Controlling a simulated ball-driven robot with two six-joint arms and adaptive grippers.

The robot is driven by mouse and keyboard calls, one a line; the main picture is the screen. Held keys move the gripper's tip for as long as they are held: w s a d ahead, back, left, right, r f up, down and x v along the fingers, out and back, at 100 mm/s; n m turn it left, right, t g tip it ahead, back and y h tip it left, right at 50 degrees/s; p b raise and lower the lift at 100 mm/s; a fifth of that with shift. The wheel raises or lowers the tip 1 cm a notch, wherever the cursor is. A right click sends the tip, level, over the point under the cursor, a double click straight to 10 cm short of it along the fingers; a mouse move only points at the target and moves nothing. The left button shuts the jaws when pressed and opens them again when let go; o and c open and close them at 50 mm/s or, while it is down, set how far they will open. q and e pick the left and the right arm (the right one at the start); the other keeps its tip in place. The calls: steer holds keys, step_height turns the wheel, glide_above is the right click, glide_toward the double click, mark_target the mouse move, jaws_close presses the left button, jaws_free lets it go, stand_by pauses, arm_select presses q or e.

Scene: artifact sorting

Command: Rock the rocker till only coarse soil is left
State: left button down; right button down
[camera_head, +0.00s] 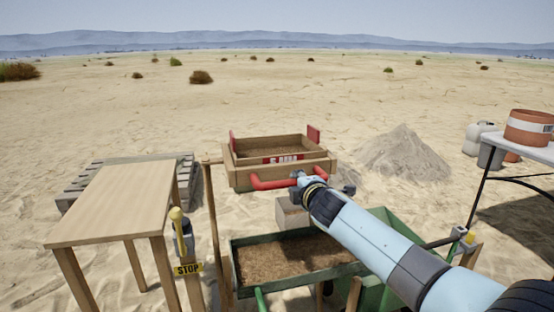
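The rocker is a wooden sieve box (243,178) marked "5 MM", with red uprights at its sides and a red handle bar (268,184) along its front. Brown soil (272,147) lies inside it; its grain is too small to judge. My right arm reaches in from the lower right, and my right gripper (298,178) is at the red bar, overlapping it in the picture. The fingers are small and partly hidden, so their closure is unclear. My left gripper is out of view.
A green-rimmed tray (238,277) of brown soil stands in front. A sand heap (404,152) lies right, near a table holding an orange bucket (528,128).

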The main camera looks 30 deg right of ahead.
steer(key=shift+s+a+f+p, duration=0.2)
steer(key=shift+s+f+p, duration=0.1)
steer(key=shift+s, duration=0.35)
steer(key=shift+s+a+f+p, duration=0.15)
steer(key=shift+s+p, duration=0.1)
steer(key=shift+s, duration=0.35)
steer(key=c, duration=2)
jaws_free()
steer(key=shift+s, duration=0.15)
steer(key=o, duration=0.8)
steer(key=shift+o, duration=0.2)
steer(key=shift+r, duration=0.1)
steer(key=p+v, duration=0.2)
steer(key=v, duration=0.6)
steer(key=shift+p, duration=0.3)
